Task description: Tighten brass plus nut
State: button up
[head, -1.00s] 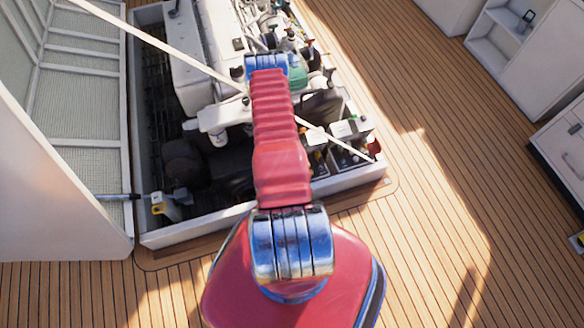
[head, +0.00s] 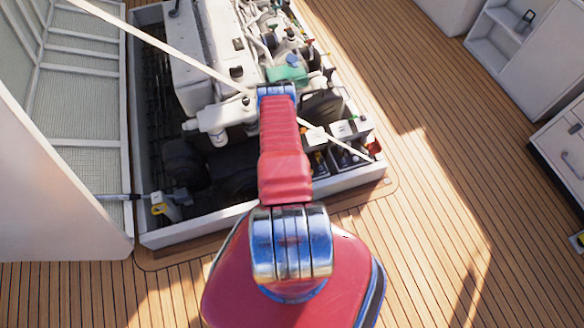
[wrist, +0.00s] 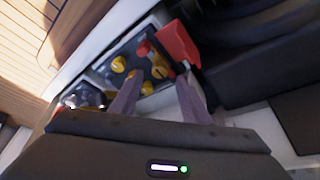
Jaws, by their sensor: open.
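My gripper (wrist: 157,84) is open in the wrist view, its two grey fingers spread with nothing visible between them. Just past the fingertips is a battery-like unit with several yellow round caps (wrist: 118,65) and small red parts on top. A red flap or cover (wrist: 179,43) stands beside the right finger. I cannot single out the brass plus nut; it may be hidden or too small. In the head view the batteries (head: 345,130) sit in the hatch's near right corner. My arm hides the gripper there.
The white hatch frame (head: 200,230) surrounds the engine (head: 200,60). A raised lid (head: 80,110) stands on the left, and a pale strut (head: 160,48) crosses above the hatch. White cabinets (head: 510,30) are at the right. The wooden deck (head: 440,200) between is clear.

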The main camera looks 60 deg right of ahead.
jog(key=shift+x, duration=2.4)
jog(key=c, duration=1.1)
